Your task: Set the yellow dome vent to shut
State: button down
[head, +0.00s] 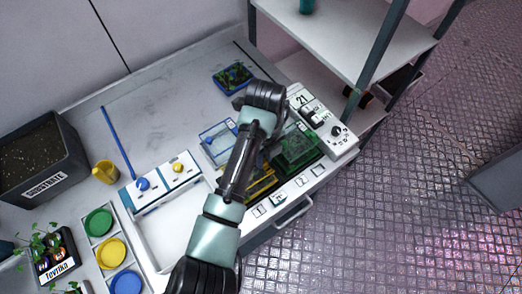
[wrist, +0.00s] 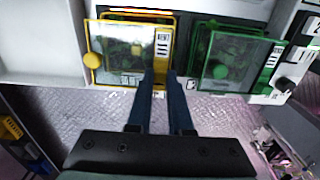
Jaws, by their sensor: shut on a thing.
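The yellow dome (wrist: 128,50) is a clear box with yellow edges, and a yellow round knob (wrist: 93,60) sits on its left side. Its vent strip (wrist: 163,45) with a label runs along its right edge in the wrist view. My gripper (wrist: 160,76) is at the lower end of that strip, its two dark blue fingers closed on the vent's small part, which they mostly hide. The vent's exact setting cannot be read. In the head view the yellow dome (head: 262,184) shows partly beside my arm, which hides the gripper.
A green dome (wrist: 230,60) stands close to the right of my fingers. A white control panel (head: 322,122) with a black knob lies right of the green dome. A shelf rack stands at the back right.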

aim_at(266, 167)
jog(key=shift+s+d+r, duration=0.15)
jog(key=shift+s+d, duration=0.25)
jog(key=shift+s, duration=0.2)
jog(key=c, duration=1)
grip_release()
jog(key=shift+w+a, duration=0.2)
jog(key=shift+w, duration=0.1)
jog(key=shift+o, duration=1)
jog(key=shift+s+d, duration=0.1)
jog(key=shift+s, duration=0.05)
jog(key=shift+r, duration=0.5)
notch_tip(266, 167, up, 12)
jog(key=p, duration=0.1)
jog(key=shift+p, duration=0.3)
